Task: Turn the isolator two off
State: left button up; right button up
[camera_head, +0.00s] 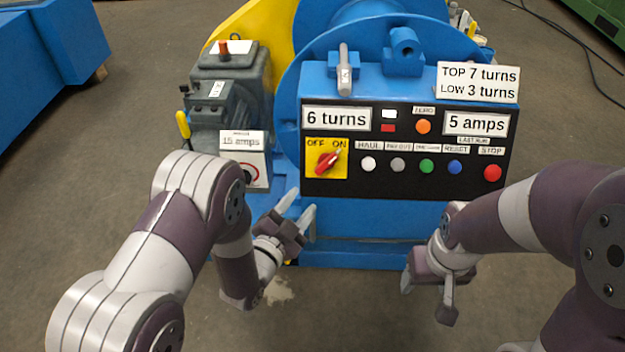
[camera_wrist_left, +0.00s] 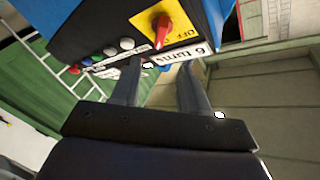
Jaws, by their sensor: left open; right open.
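A red rotary switch (camera_head: 327,163) sits on a yellow OFF/ON plate (camera_head: 313,173) at the left of the black control panel. Its handle slants up to the right, towards ON. No "two" label is readable. It also shows in the left wrist view (camera_wrist_left: 162,30), upside down. My left gripper (camera_head: 301,205) is open and empty, below the switch and apart from it; its fingers also show in the wrist view (camera_wrist_left: 158,70). My right gripper (camera_head: 425,300) is open and empty, low in front of the blue machine.
Several buttons line the panel (camera_head: 400,186) right of the switch, ending at a red STOP button (camera_head: 492,172). A lever (camera_head: 344,70) stands above the panel. A "15 amps" box (camera_head: 262,158) is at the left, partly behind my left arm. Floor between my grippers is clear.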

aim_at(326, 166)
pick_arm(q)
jog(key=b+x, duration=0.2)
jog(key=x, duration=1)
jog(key=shift+w+d, duration=0.15)
jog(key=shift+w, duration=0.25)
grip_shut()
